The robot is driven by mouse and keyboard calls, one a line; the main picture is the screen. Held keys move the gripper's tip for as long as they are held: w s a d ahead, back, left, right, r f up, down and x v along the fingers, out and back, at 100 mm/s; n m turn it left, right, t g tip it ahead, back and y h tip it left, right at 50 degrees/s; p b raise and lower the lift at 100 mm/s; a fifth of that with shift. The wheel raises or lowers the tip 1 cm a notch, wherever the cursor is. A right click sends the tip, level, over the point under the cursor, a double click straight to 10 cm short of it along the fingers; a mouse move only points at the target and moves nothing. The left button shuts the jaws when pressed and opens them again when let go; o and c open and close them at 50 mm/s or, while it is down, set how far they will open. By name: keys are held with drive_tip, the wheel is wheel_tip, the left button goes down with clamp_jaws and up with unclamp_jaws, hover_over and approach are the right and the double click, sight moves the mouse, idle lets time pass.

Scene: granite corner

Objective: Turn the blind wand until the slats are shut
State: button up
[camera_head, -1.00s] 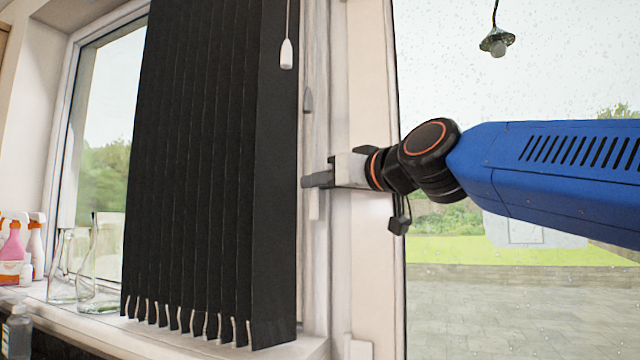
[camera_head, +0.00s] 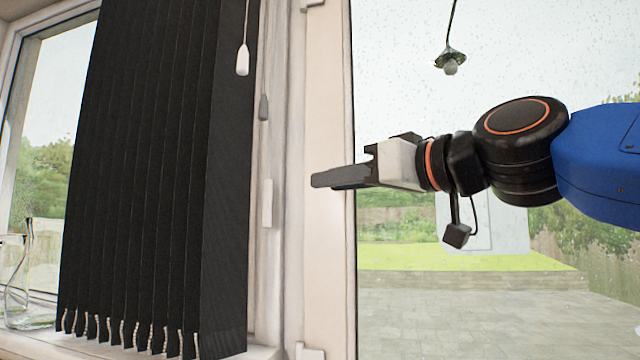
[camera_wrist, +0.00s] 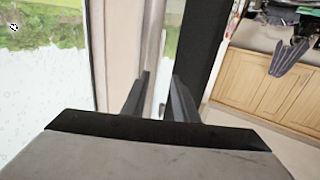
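The blind's dark vertical slats (camera_head: 140,190) hang close together on the left in the head view. Most show as narrow strips, and the nearest one shows a broader face. A slim white piece (camera_head: 267,203) hangs right of the slats, below a small grey piece (camera_head: 263,107); I cannot tell whether these belong to the wand. A white pull (camera_head: 243,60) hangs on a cord in front of the slats. My gripper (camera_head: 318,180) points left in front of the window frame, right of the white piece. In the wrist view its two fingers (camera_wrist: 161,85) are apart, with nothing clearly held between them.
The pale window frame (camera_head: 325,260) stands behind my gripper. A glass vessel (camera_head: 30,290) is on the sill at lower left. A lamp (camera_head: 450,62) hangs at upper right. Wooden cabinets (camera_wrist: 260,85) show in the wrist view.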

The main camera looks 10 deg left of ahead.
drive_tip(key=shift+s+d, duration=0.2)
drive_tip(key=shift+d, duration=0.15)
drive_tip(key=shift+c, duration=0.4)
drive_tip(key=shift+a, duration=0.1)
drive_tip(key=shift+c, duration=1.1)
wheel_tip(320, 180, up, 5)
drive_tip(key=a+n+g+h, duration=0.1)
drive_tip(key=a+g+h, duration=0.1)
drive_tip(key=m+h, duration=0.1)
drive_tip(key=h, duration=0.1)
approach(271, 197)
drive_tip(key=x, duration=0.9)
drive_tip(key=shift+c, duration=0.6)
clamp_jaws()
